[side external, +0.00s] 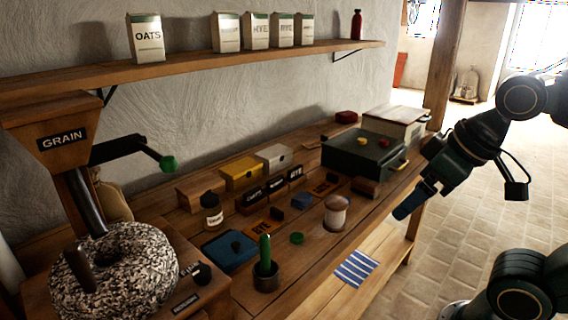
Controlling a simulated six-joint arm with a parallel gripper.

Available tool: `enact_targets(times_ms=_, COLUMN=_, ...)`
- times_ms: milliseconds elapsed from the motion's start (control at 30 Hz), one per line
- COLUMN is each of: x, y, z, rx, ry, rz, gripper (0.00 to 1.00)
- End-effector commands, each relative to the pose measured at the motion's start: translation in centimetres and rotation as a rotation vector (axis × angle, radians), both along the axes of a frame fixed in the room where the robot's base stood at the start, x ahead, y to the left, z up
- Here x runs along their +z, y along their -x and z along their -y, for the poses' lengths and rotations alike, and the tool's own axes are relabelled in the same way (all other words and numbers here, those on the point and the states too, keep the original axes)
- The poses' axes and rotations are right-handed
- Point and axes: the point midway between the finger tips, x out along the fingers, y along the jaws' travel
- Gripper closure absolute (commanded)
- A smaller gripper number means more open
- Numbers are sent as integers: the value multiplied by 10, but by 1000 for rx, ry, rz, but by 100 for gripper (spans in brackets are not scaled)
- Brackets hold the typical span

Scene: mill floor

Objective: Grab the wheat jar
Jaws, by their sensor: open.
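A small jar (212,214) with a black lid and a white label stands on the bench left of the middle; its lettering is too small to read surely. A second rounded jar (335,213), brownish with a pale top, stands near the bench's front edge. I cannot tell for sure which one is the wheat jar. My gripper (402,213) is at the right, pointing down and left, beyond the bench's front edge. It is apart from both jars and holds nothing that I can see. The fingers are seen from the side, dark with a blue tip.
A green case (350,158) stands at the bench's right end. A green-handled tool in a dark cup (266,277) and a blue tray (230,252) are near the front. A stone grain mill (120,270) fills the left. A shelf (200,66) with paper bags hangs above.

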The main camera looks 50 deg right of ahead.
Motion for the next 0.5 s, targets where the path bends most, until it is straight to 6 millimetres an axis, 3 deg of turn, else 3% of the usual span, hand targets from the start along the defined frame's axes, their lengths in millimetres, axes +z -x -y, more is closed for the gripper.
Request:
enact_targets(times_ms=267, x=20, y=-37, z=-5, rx=47, ry=6, rz=-15, gripper=19)
enact_targets(times_ms=500, x=40, y=-92, z=-12, rx=115, ry=13, rz=-30, gripper=19)
